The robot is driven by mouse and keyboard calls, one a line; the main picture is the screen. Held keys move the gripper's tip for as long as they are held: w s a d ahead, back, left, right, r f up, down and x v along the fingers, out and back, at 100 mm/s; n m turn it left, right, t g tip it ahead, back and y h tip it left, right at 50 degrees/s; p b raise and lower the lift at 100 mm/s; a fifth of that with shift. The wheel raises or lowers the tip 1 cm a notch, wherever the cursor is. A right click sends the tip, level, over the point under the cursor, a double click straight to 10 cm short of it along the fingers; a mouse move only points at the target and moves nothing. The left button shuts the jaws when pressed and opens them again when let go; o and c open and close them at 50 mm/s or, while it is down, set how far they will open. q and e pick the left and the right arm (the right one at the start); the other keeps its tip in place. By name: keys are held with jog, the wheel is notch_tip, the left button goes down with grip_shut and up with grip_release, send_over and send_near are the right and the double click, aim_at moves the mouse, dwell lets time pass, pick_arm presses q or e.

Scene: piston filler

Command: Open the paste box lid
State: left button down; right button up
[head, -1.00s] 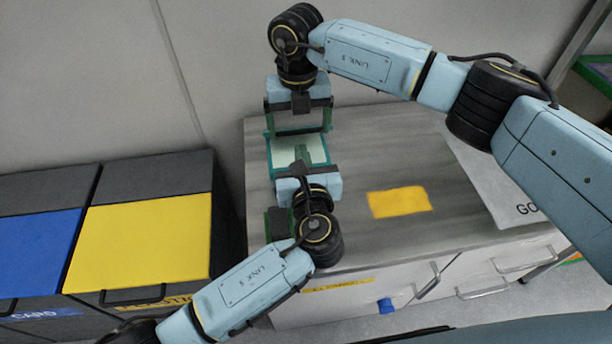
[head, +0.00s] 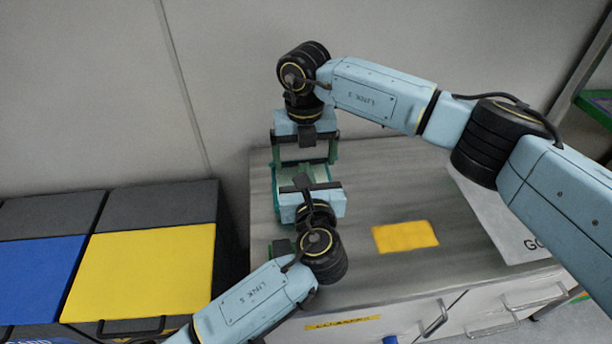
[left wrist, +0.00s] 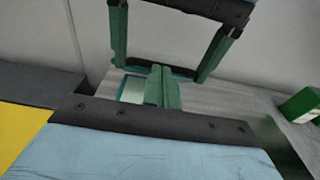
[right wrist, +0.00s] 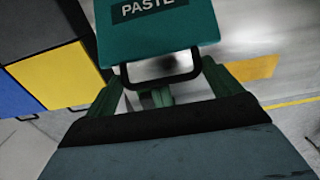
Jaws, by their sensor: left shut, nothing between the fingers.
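The paste box (head: 281,190) stands at the table's back left, teal-rimmed with a pale middle, partly hidden by my left gripper. The teal lid, marked PASTE, fills the top of the right wrist view (right wrist: 155,32); its angle to the box is hard to tell. Its black loop handle (right wrist: 162,80) lies between the fingers of my right gripper (right wrist: 162,75), which meet its two ends. The right gripper also shows above the box in the head view (head: 305,160). My left gripper (head: 303,178) is shut and empty, in front of the box; its green fingers show below the handle.
Blue (head: 35,275) and yellow (head: 145,275) bins stand left of the table, with a wall behind. A yellow patch (head: 405,236) lies on the clear table (head: 390,180) to the right. Drawer handles line the front.

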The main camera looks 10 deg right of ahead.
jog(key=shift+o, duration=0.7)
jog(key=shift+a+f, duration=0.1)
jog(key=shift+f, duration=0.25)
pick_arm(q)
jog(key=shift+w, duration=0.2)
pick_arm(e)
jog(key=shift+r, duration=0.15)
